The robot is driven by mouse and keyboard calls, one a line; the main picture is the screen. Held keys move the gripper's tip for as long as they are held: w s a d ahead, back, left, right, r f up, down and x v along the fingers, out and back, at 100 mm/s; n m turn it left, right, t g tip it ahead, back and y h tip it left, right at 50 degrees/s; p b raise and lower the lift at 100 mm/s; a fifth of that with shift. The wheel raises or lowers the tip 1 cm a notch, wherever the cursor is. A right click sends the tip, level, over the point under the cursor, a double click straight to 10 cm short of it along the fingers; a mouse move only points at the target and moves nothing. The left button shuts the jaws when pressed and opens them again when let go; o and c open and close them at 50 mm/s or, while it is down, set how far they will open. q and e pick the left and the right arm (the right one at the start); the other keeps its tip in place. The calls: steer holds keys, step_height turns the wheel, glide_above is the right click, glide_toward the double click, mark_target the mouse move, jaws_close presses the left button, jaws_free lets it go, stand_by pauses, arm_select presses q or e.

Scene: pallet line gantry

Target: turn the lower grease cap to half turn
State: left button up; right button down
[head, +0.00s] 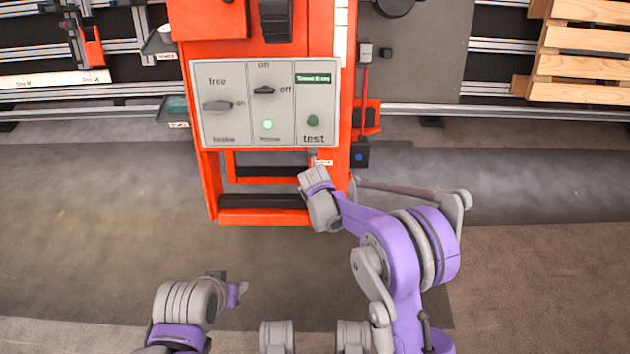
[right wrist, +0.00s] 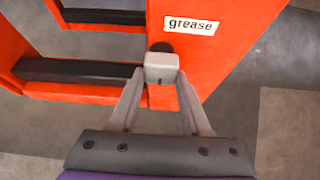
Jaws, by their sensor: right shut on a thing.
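The grease cap (right wrist: 161,68) is a light grey block with a short dark mark on its face. It sits on the orange frame, beside a white "grease" label (right wrist: 190,26). My right gripper (right wrist: 162,82) is shut on the cap, one finger on each side. In the head view my right gripper (head: 313,172) is at the lower front of the orange machine, and its hand hides most of the cap there. My left gripper (head: 240,287) is low in the head view, over the floor and away from the machine; its finger gap cannot be made out.
A grey panel (head: 221,130) above the cap carries free/on and on/off switches, a lit green lamp (head: 267,125) and a green test button (head: 313,120). Dark bars (head: 262,202) cross the frame's lower openings. A wooden pallet (head: 585,65) stands at right. Floor in front is clear.

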steer(key=shift+c, duration=1.8)
jaws_free()
steer(key=p+v, duration=0.2)
steer(key=v, duration=0.8)
steer(key=shift+s+r+p, duration=0.2)
steer(key=shift+r+p, duration=0.15)
